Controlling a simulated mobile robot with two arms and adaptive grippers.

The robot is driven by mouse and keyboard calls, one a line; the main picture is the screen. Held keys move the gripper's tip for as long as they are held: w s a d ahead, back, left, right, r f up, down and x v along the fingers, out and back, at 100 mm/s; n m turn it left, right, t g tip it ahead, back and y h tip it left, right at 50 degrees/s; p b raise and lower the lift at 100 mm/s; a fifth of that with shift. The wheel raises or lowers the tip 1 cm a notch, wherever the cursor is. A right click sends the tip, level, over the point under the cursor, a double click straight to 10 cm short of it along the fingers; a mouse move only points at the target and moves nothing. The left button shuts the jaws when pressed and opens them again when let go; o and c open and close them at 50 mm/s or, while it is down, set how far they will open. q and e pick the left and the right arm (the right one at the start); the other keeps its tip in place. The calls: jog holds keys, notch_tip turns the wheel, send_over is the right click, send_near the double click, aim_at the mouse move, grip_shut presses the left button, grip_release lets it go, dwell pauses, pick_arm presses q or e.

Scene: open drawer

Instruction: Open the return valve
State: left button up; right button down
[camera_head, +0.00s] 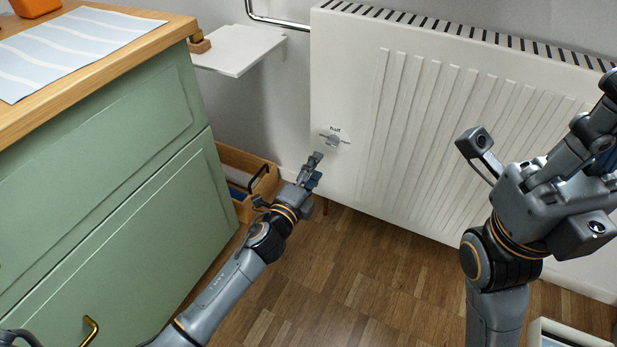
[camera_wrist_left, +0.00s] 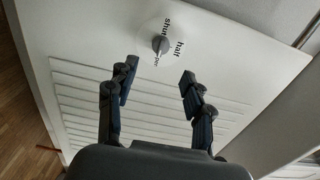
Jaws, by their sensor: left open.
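The return valve is a small grey knob (camera_head: 333,141) on a pale round dial at the lower left of the white radiator's front. In the left wrist view the knob (camera_wrist_left: 160,44) sits beyond my fingertips, with the words "shut" and "half" readable around it and a third word partly hidden. My left gripper (camera_head: 316,159) is just below the knob in the head view. In the left wrist view its two fingers (camera_wrist_left: 158,74) are apart, with nothing between them, and do not visibly touch the knob. My right gripper (camera_head: 597,135) is raised at the right, its fingers partly cut off.
The white radiator (camera_head: 430,150) fills the back. A green cabinet (camera_head: 110,190) with a wooden top stands at the left. A small white shelf (camera_head: 240,47) juts out beside the radiator. A wooden box (camera_head: 235,158) stands on the floor behind my left gripper. The wooden floor in the middle is clear.

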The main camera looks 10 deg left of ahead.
pick_arm(q)
jog(key=shift+v, duration=1.6)
